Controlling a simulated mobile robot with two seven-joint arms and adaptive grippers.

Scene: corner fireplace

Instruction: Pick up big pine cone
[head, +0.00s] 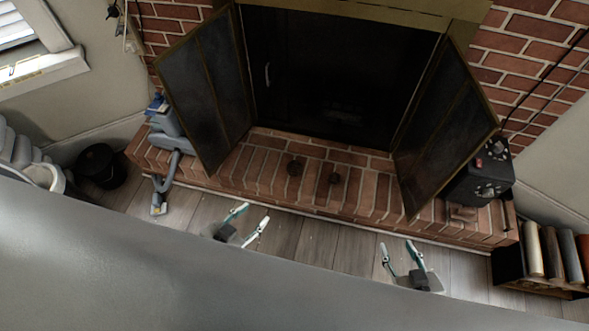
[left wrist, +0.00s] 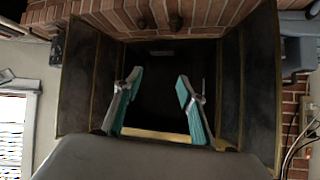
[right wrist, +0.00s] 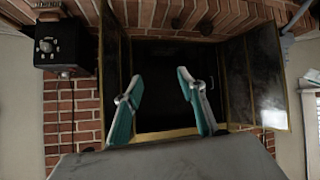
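Two small brown pine cones lie on the brick hearth in front of the open fireplace. The left one (head: 295,167) looks slightly bigger than the right one (head: 334,178). Both also show small and dark near the top of the left wrist view, the bigger seemingly on the right (left wrist: 175,22). My left gripper (head: 256,212) is open and empty, apart from the cones, on the near side of the hearth. My right gripper (head: 395,242) is open and empty, further right and nearer to me. Nothing is between the fingers in either wrist view.
Open fireplace doors flank the cones, left (head: 208,95) and right (head: 445,125). A black box (head: 482,180) stands at the hearth's right end, a grey-blue vacuum-like appliance (head: 168,130) at its left. A black bucket (head: 101,165) and a rack of rolls (head: 540,285) stand aside.

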